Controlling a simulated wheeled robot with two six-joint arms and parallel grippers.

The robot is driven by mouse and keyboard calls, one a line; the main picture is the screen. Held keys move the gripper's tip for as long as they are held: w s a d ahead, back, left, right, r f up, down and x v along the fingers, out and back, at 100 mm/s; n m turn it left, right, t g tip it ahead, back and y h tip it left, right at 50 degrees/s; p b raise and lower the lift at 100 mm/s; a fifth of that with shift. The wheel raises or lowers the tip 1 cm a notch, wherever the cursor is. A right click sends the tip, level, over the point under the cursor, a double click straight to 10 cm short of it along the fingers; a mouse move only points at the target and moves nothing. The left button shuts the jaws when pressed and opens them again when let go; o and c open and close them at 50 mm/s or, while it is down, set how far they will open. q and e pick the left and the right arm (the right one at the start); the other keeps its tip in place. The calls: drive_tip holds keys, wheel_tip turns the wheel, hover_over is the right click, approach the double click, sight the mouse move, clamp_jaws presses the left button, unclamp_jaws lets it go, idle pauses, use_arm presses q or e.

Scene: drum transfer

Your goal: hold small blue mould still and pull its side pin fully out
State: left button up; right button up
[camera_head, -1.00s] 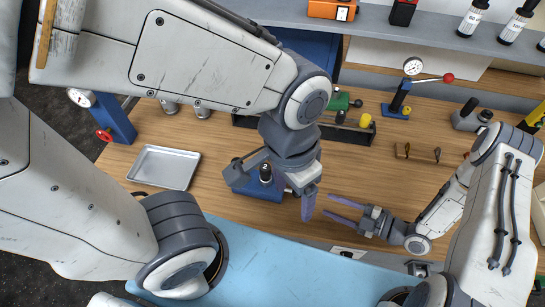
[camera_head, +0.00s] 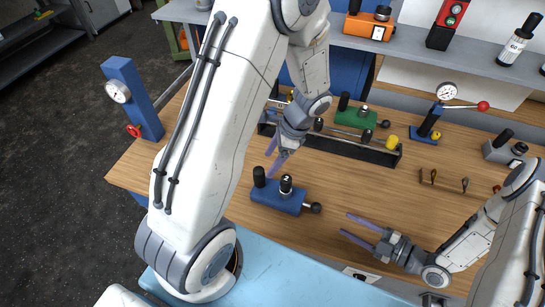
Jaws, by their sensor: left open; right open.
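The small blue mould (camera_head: 277,199) sits upright on the wooden bench near its front edge. A black knob stands on its left end and a dark capped post with a light ring stands on top. The side pin (camera_head: 314,208) shows as a dark round knob at its right end. My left gripper (camera_head: 272,160) is open, just behind the mould in the picture, fingers pointing down-left; I cannot tell its height over the bench. My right gripper (camera_head: 346,224) is open and empty, to the right of the side pin, fingers pointing left towards it, apart from it.
A blue gauge stand (camera_head: 430,120) with a red-tipped lever is at back right. Another blue gauge post (camera_head: 132,95) stands at left.

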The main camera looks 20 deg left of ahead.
sight(258, 179)
use_arm(q)
drive_tip(key=x, duration=1)
drive_tip(key=shift+a+f, duration=0.15)
drive_tip(key=shift+c, duration=0.3)
clamp_jaws()
idle(0.8)
use_arm(e)
drive_tip(key=o, duration=0.4)
drive_tip(key=shift+c, duration=0.2)
